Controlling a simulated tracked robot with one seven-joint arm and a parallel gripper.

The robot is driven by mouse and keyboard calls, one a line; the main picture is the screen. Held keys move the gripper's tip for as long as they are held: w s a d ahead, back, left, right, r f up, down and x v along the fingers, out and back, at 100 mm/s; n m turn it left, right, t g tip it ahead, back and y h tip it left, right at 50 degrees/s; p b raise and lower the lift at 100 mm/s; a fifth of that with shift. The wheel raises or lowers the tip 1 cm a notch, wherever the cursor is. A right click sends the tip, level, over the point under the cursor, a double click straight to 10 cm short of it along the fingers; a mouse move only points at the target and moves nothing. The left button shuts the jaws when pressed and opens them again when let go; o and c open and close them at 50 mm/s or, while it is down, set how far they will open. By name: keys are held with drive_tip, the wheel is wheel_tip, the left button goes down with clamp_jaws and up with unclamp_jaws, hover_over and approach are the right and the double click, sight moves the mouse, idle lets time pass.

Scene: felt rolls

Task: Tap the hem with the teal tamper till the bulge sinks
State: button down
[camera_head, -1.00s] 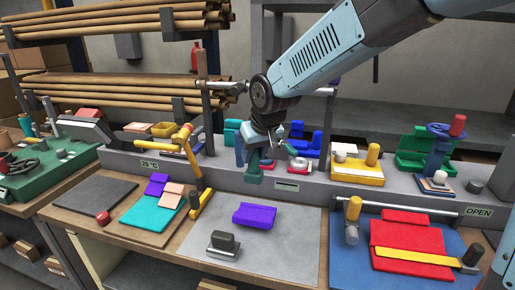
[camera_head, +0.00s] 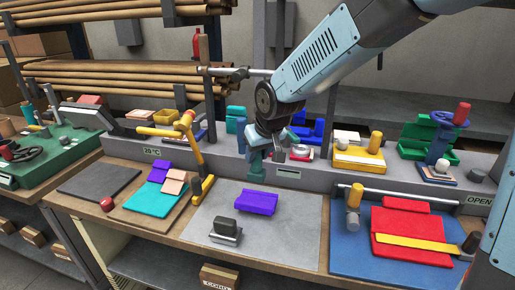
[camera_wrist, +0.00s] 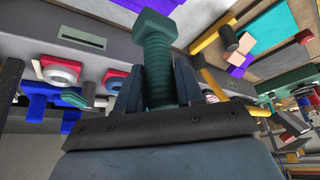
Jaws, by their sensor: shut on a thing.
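My gripper (camera_head: 256,150) is shut on the teal tamper (camera_head: 256,168), which hangs below it. In the wrist view, my gripper (camera_wrist: 158,88) has a finger on each side of the tamper's ribbed handle (camera_wrist: 158,62), and its wider foot shows at the top. The tamper is in front of the grey ledge, behind and above the grey mat (camera_head: 295,240). A folded purple felt piece (camera_head: 257,202) lies on that mat, apart from the tamper. It may be the hem; I cannot make out a bulge on it.
A yellow clamp (camera_head: 200,165) rises at left, beside teal felt (camera_head: 150,200). A blue mat (camera_head: 350,250) with red felt (camera_head: 408,228) lies at right. The mat's front right is clear.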

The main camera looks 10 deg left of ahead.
sight(259, 172)
drive_tip(key=shift+f, duration=0.2)
wheel_tip(259, 172, down, 7)
drive_tip(key=shift+r, duration=3.35)
drive_tip(key=shift+f, duration=0.1)
wheel_tip(259, 172, down, 6)
drive_tip(key=shift+f, duration=0.25)
drive_tip(key=shift+r, duration=3.15)
drive_tip(key=shift+w, duration=0.1)
